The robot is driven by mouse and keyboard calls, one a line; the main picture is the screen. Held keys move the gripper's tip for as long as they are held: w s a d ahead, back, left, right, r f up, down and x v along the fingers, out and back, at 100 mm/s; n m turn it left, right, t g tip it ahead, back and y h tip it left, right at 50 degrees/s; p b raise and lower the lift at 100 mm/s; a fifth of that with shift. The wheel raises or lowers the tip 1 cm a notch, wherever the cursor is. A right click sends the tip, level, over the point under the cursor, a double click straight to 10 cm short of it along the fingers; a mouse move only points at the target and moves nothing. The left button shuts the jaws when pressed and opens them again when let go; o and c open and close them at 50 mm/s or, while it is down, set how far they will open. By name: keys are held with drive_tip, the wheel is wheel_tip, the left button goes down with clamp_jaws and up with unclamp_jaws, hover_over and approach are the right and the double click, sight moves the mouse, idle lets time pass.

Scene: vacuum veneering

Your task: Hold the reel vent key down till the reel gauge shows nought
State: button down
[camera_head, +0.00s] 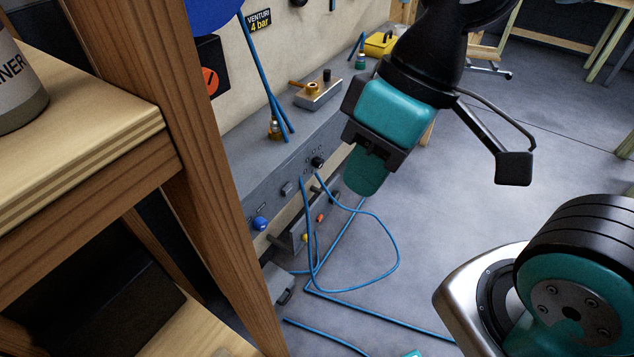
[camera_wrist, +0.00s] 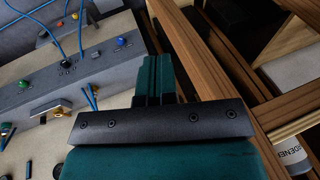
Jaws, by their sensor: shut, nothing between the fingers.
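My gripper (camera_head: 365,175) is shut and empty, its teal fingers pointing down in front of the grey control box along the wall (camera_head: 240,185). In the wrist view the closed fingers (camera_wrist: 157,62) lie to the right of that box, apart from its controls. The box carries a blue button (camera_head: 260,223) and a black knob (camera_head: 317,163). The wrist view also shows a green button (camera_wrist: 23,84) on it. A lower panel (camera_head: 298,222) has a red button (camera_head: 320,218) and a yellow one (camera_head: 304,237). I cannot tell which is the reel vent key. No gauge reading is legible.
A wooden shelf frame (camera_head: 190,170) stands close on the left, with a can (camera_head: 18,90) on it. Blue hoses (camera_head: 395,265) loop from the box onto the floor. A brass-fitted block (camera_head: 318,92) sits on top of the box.

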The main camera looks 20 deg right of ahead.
sight(287, 189)
drive_tip(key=w+d+f+m+t+b, duration=0.2)
drive_tip(key=w+f+m+b, duration=0.6)
drive_tip(key=f, duration=0.5)
drive_tip(key=w+d+f+m+t+b, duration=0.3)
drive_tip(key=w+f+m+b, duration=0.6)
drive_tip(key=f, duration=0.5)
drive_tip(key=w+d+f+m+t+b, duration=0.3)
drive_tip(key=w+f+m+b, duration=0.6)
drive_tip(key=f, duration=0.5)
drive_tip(key=shift+w+d+f+h+b, duration=0.2)
drive_tip(key=shift+d+f+h+b, duration=0.1)
drive_tip(key=shift+b, duration=0.3)
drive_tip(key=shift+w+a+r, duration=0.1)
drive_tip(key=shift+a, duration=0.05)
drive_tip(key=w+a+p, duration=0.1)
drive_tip(key=w+a, duration=0.4)
drive_tip(key=w, duration=0.2)
drive_tip(key=shift+a, duration=0.1)
drive_tip(key=shift+w+a+p, duration=0.15)
drive_tip(key=shift+w+p, duration=0.1)
drive_tip(key=shift+p, duration=0.1)
